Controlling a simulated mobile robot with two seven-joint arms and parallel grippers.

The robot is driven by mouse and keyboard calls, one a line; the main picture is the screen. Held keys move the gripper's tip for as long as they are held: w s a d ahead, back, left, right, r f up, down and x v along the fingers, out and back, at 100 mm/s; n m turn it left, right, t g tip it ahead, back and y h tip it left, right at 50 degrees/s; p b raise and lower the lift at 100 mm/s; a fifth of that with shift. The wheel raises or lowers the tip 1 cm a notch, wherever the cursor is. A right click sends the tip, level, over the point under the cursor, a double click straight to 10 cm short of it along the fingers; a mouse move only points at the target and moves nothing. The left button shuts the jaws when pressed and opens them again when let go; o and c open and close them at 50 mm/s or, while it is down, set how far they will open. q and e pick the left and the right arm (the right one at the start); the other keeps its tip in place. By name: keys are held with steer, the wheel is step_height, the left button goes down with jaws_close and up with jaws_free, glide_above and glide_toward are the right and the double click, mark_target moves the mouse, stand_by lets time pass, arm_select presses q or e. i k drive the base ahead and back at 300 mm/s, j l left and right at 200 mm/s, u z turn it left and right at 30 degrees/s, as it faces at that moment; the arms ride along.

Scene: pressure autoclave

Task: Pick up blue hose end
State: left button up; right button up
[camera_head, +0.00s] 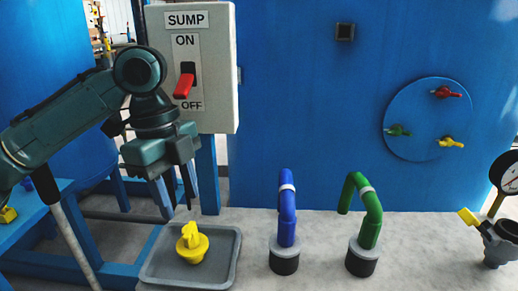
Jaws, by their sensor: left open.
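The blue hose end (287,218) stands upright in a black and grey base on the grey counter. Its top bends over and has a white band. My left gripper (179,204) is to the left of the blue hose end and apart from it. Its fingers point down above the grey tray, and it is open with nothing between the fingers. My right gripper does not show.
A green hose (370,218) stands right of the blue one. A yellow plug (192,243) sits in the grey tray (152,274). The SUMP switch box (218,104) is behind my left gripper. A gauge with a yellow-handled valve (499,240) is at far right.

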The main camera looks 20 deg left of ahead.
mark_target(285, 244)
steer(key=k, duration=1)
